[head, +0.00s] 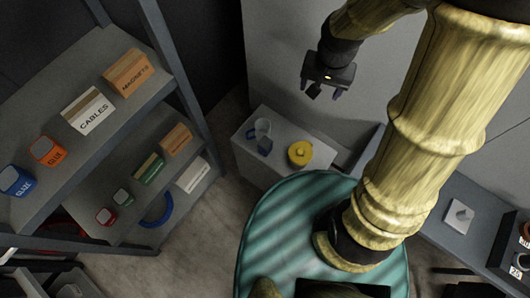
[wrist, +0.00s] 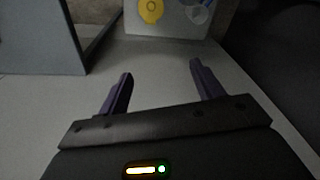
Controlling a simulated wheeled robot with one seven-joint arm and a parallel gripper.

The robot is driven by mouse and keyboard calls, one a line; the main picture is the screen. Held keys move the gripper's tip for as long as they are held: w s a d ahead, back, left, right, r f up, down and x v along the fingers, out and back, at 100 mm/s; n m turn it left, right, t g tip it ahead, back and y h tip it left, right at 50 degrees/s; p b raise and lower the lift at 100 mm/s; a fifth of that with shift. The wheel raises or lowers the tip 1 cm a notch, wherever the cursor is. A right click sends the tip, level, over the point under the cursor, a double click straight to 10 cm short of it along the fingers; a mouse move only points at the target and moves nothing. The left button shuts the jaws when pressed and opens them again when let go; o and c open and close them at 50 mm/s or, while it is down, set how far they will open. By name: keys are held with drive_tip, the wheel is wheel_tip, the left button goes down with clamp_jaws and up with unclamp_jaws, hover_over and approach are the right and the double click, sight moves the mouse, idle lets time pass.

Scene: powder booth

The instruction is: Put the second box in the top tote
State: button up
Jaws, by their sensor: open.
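On the upper shelf (head: 60,155) at the left of the head view stand a blue box (head: 15,181), an orange box (head: 47,151), a white box lettered CABLES (head: 90,111) and a brown box lettered MAGNETS (head: 128,73). I cannot tell which one is the second box. No tote is clearly recognizable. My gripper (head: 324,92) is open and empty, high above the small grey cabinet and well right of the shelf. Its two spread fingers (wrist: 161,70) show in the wrist view with nothing between them.
The lower shelf holds red, green, brown and white boxes and a blue ring (head: 156,213). A grey cabinet (head: 245,145) bears a yellow round thing (head: 300,153) and a clear cup (head: 262,128). A dark tray (head: 503,262) stands at right. Bare floor (head: 205,240) lies beside the shelf.

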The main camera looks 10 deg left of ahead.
sight(265, 142)
drive_tip(key=w+a+f+m+b, duration=0.1)
drive_tip(key=a+f+b, duration=0.3)
drive_tip(key=f, duration=0.5)
drive_tip(key=w+a+f+m+g+b, duration=0.1)
drive_tip(key=a+f+b, duration=0.4)
drive_tip(key=f+b, duration=0.3)
drive_tip(key=w+a+f+m+b, duration=0.1)
drive_tip(key=a+f+b, duration=0.4)
drive_tip(key=f, duration=0.6)
drive_tip(key=shift+w+a+m+g+b, duration=0.15)
drive_tip(key=shift+m+g+b, duration=0.15)
drive_tip(key=shift+m+b, duration=0.3)
wheel_tip(265, 142, down, 12)
drive_tip(key=shift+f+b, duration=0.1)
drive_tip(key=shift+b, duration=0.7)
wheel_tip(265, 142, down, 5)
drive_tip(key=shift+f+b, duration=0.1)
drive_tip(key=shift+b, duration=0.2)
